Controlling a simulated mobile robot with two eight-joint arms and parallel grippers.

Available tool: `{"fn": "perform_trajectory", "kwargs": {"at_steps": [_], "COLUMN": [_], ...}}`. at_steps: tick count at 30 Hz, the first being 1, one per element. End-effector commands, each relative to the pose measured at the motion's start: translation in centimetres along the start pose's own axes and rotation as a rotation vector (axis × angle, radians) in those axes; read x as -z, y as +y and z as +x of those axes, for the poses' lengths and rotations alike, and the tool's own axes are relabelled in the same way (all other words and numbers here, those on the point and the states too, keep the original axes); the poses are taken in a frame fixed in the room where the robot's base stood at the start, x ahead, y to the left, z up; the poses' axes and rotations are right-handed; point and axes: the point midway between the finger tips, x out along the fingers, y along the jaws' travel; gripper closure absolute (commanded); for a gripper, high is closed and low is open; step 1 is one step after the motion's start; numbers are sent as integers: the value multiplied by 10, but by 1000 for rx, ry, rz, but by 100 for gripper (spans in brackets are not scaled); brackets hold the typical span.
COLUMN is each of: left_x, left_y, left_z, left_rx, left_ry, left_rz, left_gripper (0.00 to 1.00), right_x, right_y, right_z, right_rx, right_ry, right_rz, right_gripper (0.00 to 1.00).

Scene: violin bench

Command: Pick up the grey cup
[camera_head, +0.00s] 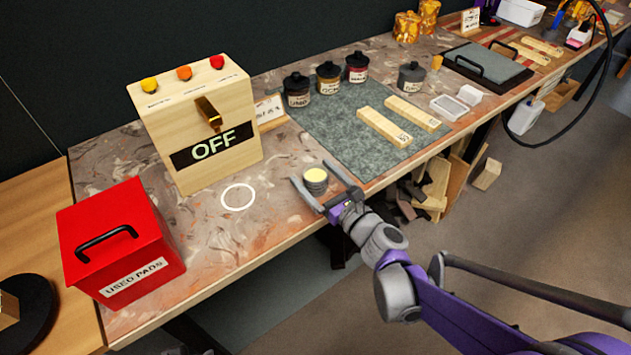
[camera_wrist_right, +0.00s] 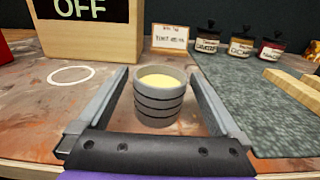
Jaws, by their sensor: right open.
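The grey cup (camera_head: 315,181) stands upright on the bench near its front edge. It has dark bands around it and pale yellow contents. My right gripper (camera_head: 318,180) is open, with one finger on each side of the cup. In the right wrist view the cup (camera_wrist_right: 159,98) sits between the two fingers of the right gripper (camera_wrist_right: 160,90), and a gap shows on each side of it. My left gripper is not in either view.
A white ring (camera_head: 238,197) marks the bench left of the cup. A wooden box labelled OFF (camera_head: 240,160) stands behind it. A red used-pads box (camera_head: 150,262) is at the left. A grey mat (camera_head: 335,125) with jars and wooden blocks lies to the right.

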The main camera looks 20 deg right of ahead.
Motion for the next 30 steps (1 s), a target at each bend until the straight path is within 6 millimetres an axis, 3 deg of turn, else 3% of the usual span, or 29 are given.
{"fn": "perform_trajectory", "kwargs": {"at_steps": [2,16,24,30], "left_x": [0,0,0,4], "left_y": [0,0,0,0], "left_z": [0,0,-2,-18], "left_rx": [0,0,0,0], "left_ry": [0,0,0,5], "left_rz": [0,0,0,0], "left_gripper": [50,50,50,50], "right_x": [0,0,-4,-37], "right_y": [0,0,0,0], "right_z": [0,0,0,-1], "right_rx": [0,0,0,0], "right_ry": [0,0,0,-1], "right_rz": [0,0,0,-1], "right_gripper": [9,94,94,94]}}
